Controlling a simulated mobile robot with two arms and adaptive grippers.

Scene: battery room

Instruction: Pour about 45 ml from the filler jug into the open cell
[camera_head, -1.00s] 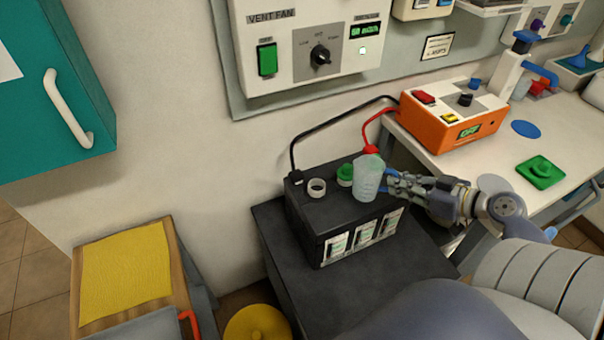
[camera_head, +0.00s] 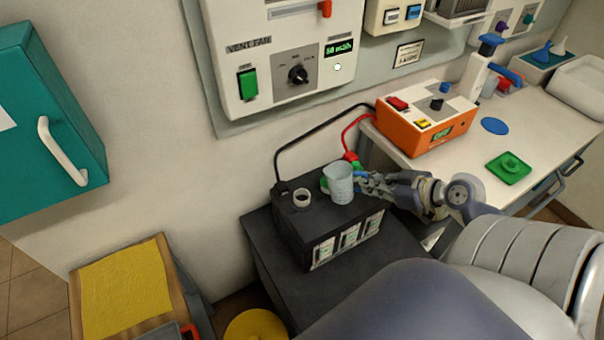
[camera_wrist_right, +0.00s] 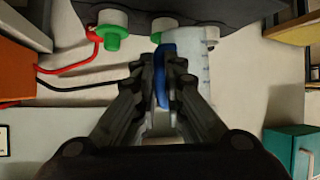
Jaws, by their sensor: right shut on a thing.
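The translucent filler jug (camera_head: 340,186) is in my right gripper (camera_head: 362,186), which is shut on its blue handle. The jug is above the black battery (camera_head: 300,235), close to upright, and its contents cannot be made out. The open cell (camera_head: 302,199) is a pale ring on the battery top, just left of the jug. A green cap (camera_head: 324,184) is partly hidden behind the jug. In the right wrist view the fingers (camera_wrist_right: 163,85) grip the blue handle (camera_wrist_right: 165,70), with the jug (camera_wrist_right: 202,72) to the right. My left gripper is out of view.
An orange charger (camera_head: 420,128) sits on the bench (camera_head: 470,160) at right, with red and black cables to the battery. The dark stand (camera_head: 272,262) bears the battery. A yellow cloth (camera_head: 125,290) lies at lower left. The vent fan panel (camera_head: 295,75) is on the wall.

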